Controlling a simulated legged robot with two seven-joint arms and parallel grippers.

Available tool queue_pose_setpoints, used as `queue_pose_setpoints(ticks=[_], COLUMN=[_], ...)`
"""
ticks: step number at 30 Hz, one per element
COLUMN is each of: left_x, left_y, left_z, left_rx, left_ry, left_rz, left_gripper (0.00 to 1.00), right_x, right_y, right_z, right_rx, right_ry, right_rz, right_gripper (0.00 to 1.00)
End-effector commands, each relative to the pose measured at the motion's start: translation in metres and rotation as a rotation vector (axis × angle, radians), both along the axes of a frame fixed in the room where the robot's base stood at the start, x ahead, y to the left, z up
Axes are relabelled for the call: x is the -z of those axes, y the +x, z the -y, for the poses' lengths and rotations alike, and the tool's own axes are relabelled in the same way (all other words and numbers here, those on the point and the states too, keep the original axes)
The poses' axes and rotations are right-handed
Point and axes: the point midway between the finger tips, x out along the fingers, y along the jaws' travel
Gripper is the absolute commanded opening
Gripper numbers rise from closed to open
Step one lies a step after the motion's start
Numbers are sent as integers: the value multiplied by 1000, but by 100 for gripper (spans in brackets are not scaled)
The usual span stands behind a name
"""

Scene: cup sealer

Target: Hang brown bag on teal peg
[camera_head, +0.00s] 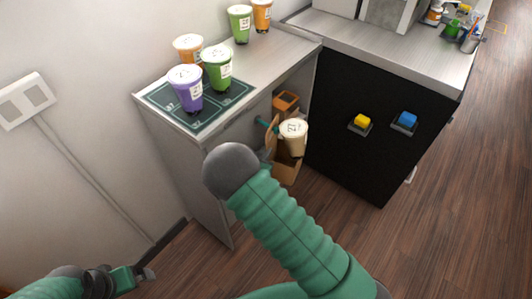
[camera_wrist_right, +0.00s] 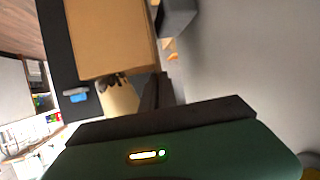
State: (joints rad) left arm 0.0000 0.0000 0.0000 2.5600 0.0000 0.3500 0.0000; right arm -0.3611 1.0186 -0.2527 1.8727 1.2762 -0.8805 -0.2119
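The brown bag (camera_head: 286,170) is upright beside the counter's end panel, with a cream-lidded cup (camera_head: 293,131) showing at its top. The teal peg (camera_head: 262,121) sticks out from the panel close to the bag's upper edge; I cannot tell whether the handle is around it. In the right wrist view the bag (camera_wrist_right: 110,38) is large, with the cup (camera_wrist_right: 118,96) beside it. My right gripper (camera_wrist_right: 158,90) has its dark fingers close together at the bag's edge, seemingly pinching it; my arm hides it in the head view. My left gripper (camera_head: 146,275) is low at left, away from the bag.
Several lidded cups, including a purple one (camera_head: 187,90), stand on the counter, some on a dark green mat (camera_head: 160,98). An orange-brown box-like item (camera_head: 286,103) is behind the bag. A black cabinet front (camera_head: 350,160) with yellow (camera_head: 361,121) and blue (camera_head: 406,119) buttons is to the right.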

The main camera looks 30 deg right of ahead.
Motion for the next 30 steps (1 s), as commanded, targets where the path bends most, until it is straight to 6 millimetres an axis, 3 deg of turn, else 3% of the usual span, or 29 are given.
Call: queue_pose_setpoints(ticks=[2,9,20,30], left_x=[0,0,-2,-13], left_y=[0,0,0,0], left_z=[0,0,0,0], left_rx=[0,0,0,0], left_ry=[0,0,0,0], left_rz=[0,0,0,0], left_gripper=[100,100,100,100], right_x=[0,0,-3,-35], right_y=[0,0,-5,-50], right_z=[0,0,-8,-68], right_rx=[-1,0,-2,-5], right_ry=[-1,0,3,2], right_rz=[-1,-1,-3,-3], right_gripper=[0,28,28,28])
